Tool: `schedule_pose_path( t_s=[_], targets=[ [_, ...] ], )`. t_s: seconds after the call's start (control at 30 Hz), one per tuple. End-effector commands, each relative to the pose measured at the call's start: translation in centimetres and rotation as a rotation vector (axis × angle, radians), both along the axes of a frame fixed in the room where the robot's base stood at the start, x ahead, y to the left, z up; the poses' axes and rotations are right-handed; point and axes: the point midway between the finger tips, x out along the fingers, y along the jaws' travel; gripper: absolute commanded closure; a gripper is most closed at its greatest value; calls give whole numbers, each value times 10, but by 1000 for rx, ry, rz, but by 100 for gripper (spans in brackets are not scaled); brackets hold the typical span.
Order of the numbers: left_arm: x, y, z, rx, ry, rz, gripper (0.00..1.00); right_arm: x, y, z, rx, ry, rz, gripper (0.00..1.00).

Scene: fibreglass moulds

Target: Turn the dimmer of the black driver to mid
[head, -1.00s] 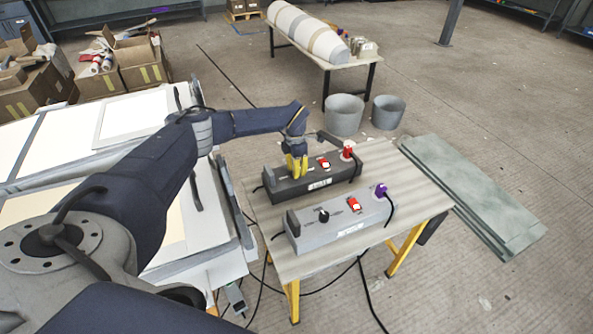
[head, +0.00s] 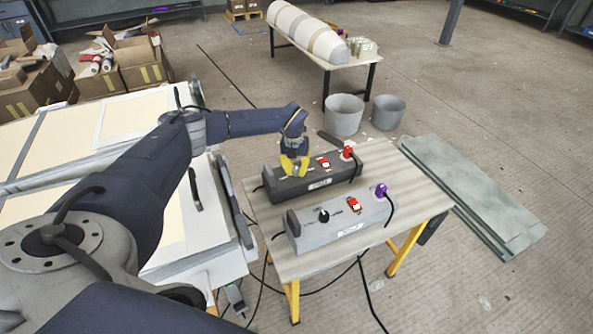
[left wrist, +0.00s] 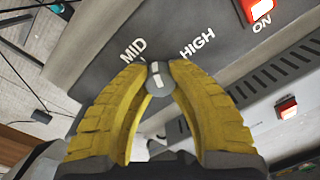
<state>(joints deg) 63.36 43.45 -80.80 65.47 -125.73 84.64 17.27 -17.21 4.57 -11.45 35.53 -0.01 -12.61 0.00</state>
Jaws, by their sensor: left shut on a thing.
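The black driver (head: 322,180) is a long dark box on the small table, with a red switch and a red plug. My left gripper (head: 294,171) has its yellow fingers down at the left part of its top. In the left wrist view, the fingertips (left wrist: 158,80) are closed around the dimmer knob (left wrist: 158,78), a small grey knob with a white mark. The mark runs nearly upright in the picture, towards the gap between the words MID (left wrist: 133,50) and HIGH (left wrist: 197,41). The fingers hide part of the dial. My right gripper is not in view.
A grey driver (head: 343,222) with a black knob, red switch and purple plug lies in front on the same table (head: 420,187). Black cables hang from the table. Two grey buckets (head: 343,115) stand behind it, and green-grey boards (head: 475,190) lie to the right.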

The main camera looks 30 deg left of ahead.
Motion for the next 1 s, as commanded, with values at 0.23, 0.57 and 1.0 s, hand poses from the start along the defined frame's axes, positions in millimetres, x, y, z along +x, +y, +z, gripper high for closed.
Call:
schedule_pose_path(
  t_s=[0.23, 0.57, 1.0],
  targets=[
    [0, 0, 0, -1, 0, 199, 100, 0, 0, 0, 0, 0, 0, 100],
    [-1, 0, 0, -1, 1, 371, 100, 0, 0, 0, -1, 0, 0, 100],
    [-1, 0, 0, -1, 2, 433, 100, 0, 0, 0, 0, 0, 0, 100]
  ],
)
